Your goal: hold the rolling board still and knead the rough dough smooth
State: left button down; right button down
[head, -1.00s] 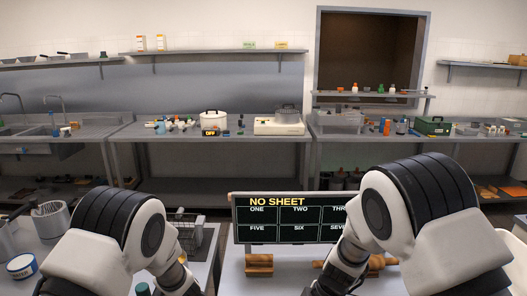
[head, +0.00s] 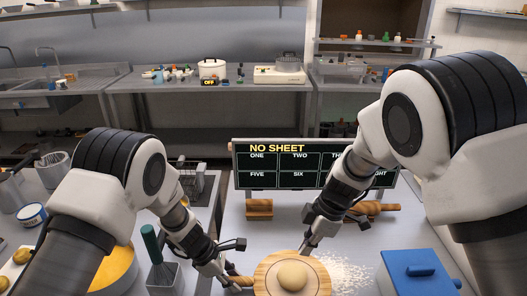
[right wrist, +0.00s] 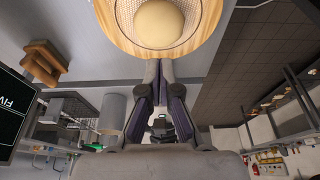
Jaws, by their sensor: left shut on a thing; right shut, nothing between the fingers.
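The round wooden rolling board (head: 263,272) lies on the worktop at the bottom of the head view. A pale, rounded lump of dough (head: 292,276) sits on it. My left gripper (head: 229,281) is at the board's left side, shut on its wooden handle (head: 242,281); the fingertips are small in the picture. My right gripper (head: 305,248) is shut and empty at the board's far edge, just behind the dough. In the right wrist view, its closed fingers (right wrist: 158,72) point at the board (right wrist: 106,22) and the dough (right wrist: 158,24). Contact with the dough cannot be told.
Scattered flour (head: 350,272) and a blue lidded box (head: 418,272) are right of the board. A green-handled whisk (head: 152,243) and a yellow bowl (head: 117,268) are left.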

aim_at(290, 272)
jog(key=shift+r, duration=0.1)
jog(key=shift+s+d+f+y, duration=0.1)
jog(key=shift+s+f+y, duration=0.15)
jog(key=shift+f+y, duration=0.7)
jog(key=shift+y, duration=0.25)
jog(key=shift+x, duration=2.8)
jog(key=shift+f, duration=0.45)
